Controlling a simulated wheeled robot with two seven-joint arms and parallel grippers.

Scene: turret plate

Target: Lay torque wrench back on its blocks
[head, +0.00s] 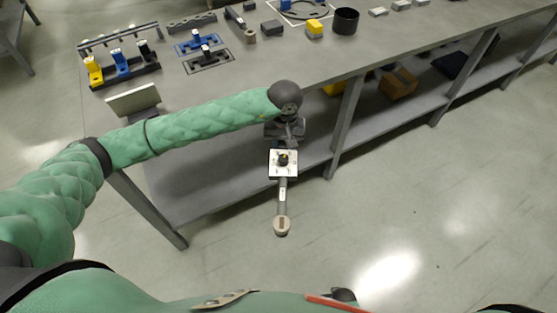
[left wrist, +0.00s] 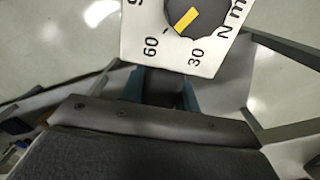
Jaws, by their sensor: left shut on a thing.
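The torque wrench (head: 282,195) hangs in front of the table, over the floor. It has a white square dial plate (head: 275,170) with a black knob, a dark shaft and a round pale end pointing toward the bottom of the head view. My left gripper (head: 284,143) is shut on the wrench just behind the plate; its fingers are mostly hidden there. In the left wrist view the dial plate (left wrist: 205,62) shows "30", "60", "N m" and a yellow pointer, above the gripper fingers (left wrist: 160,90). I cannot tell which pieces on the table are the wrench's blocks. My right gripper is not in view.
The long grey table (head: 215,86) carries a rack (head: 125,70) at left, blue and black plates, and a black cup (head: 345,21). Small pale blocks (head: 400,5) lie at the far right. A lower shelf holds a cardboard box (head: 398,84). The front table strip is fairly clear.

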